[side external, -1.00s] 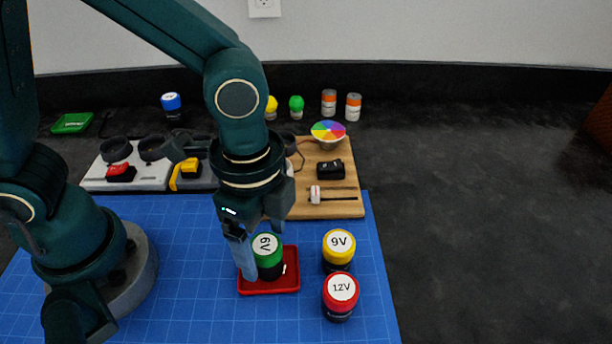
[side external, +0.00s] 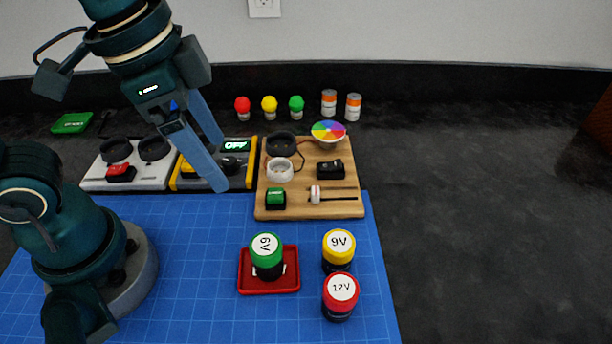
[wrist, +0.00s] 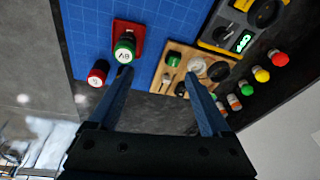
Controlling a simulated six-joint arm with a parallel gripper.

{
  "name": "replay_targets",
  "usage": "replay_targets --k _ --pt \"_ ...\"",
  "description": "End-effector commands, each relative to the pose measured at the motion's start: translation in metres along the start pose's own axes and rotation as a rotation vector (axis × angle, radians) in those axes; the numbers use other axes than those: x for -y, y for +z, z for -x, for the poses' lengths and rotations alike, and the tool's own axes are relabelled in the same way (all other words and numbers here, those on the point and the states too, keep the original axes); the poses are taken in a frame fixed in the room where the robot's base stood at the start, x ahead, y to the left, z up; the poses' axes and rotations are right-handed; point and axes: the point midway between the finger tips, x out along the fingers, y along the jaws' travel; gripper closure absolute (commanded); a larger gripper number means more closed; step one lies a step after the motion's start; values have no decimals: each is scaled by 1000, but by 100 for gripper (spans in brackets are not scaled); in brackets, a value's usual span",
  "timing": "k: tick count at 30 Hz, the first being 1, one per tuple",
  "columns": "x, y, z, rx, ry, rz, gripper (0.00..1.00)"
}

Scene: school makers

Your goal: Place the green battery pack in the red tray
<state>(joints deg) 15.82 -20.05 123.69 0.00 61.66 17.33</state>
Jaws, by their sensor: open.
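The green battery pack (side external: 267,257), with a white top marked 6V, stands upright in the red tray (side external: 270,290) on the blue mat. In the wrist view the green pack (wrist: 124,50) also stands in the red tray (wrist: 127,27). My gripper (side external: 221,163) is open and empty, raised well above the mat, up and left of the tray in the side view. In the wrist view my gripper (wrist: 168,72) shows its two fingers spread apart with nothing between them.
Yellow 9V (side external: 338,250) and red 12V (side external: 340,296) packs stand right of the tray. Behind is a wooden board (side external: 330,208) with parts, a yellow-edged meter (side external: 235,181) and a white device (side external: 97,179). Several coloured bulbs stand farther back. The mat (side external: 200,270) left of the tray is clear.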

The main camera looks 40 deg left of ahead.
Motion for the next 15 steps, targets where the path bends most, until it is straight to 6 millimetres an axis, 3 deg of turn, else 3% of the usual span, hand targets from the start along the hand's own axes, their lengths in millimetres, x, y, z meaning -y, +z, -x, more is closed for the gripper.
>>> replay_targets --k 6,15 --pt "26 31 1 -156 -101 405 18" --pt "34 43 -2 -220 -138 565 18"
